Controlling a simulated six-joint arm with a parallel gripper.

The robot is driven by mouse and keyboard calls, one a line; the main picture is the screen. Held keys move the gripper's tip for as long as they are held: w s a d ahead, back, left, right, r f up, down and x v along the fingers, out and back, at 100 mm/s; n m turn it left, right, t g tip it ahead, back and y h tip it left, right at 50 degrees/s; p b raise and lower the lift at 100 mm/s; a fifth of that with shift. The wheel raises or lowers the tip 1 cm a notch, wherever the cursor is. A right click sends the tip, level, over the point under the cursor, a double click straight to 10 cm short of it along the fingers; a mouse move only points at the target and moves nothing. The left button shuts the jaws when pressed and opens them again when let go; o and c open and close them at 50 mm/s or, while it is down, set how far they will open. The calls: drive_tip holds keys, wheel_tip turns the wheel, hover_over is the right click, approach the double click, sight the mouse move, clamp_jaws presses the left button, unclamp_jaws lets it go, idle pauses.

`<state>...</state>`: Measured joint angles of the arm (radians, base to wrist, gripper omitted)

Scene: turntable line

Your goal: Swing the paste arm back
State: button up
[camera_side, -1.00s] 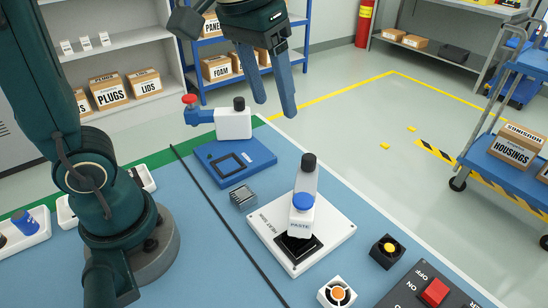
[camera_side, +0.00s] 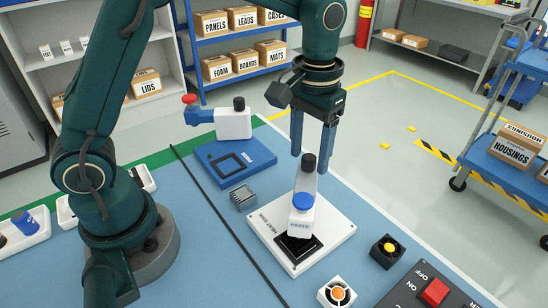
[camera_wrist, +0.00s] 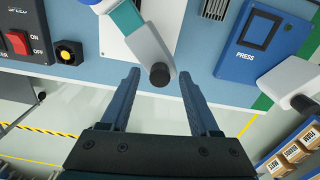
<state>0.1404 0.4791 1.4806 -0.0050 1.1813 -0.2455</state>
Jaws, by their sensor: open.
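The paste arm (camera_side: 302,212) is a white and grey arm with a blue cap, a label reading PASTE and a black knob (camera_side: 308,163) at its raised end. It lies over the black square on the white plate (camera_side: 262,228). My gripper (camera_side: 314,169) is open, with its blue fingers pointing down around or just behind the knob in the side view. In the wrist view the knob (camera_wrist: 160,74) shows between the two fingertips, slightly beyond them, and the paste arm (camera_wrist: 148,42) runs up and left. Contact with the knob cannot be told.
A blue press (camera_side: 235,160) with a white arm stands left of the plate. A grey finned block (camera_side: 243,197) lies between them. Fan-like blocks (camera_side: 386,251) and a red switch box (camera_side: 434,292) stand at the right front.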

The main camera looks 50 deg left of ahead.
drive_tip(key=shift+f, duration=0.25)
drive_tip(key=shift+c, duration=0.4)
clamp_jaws()
idle(0.9)
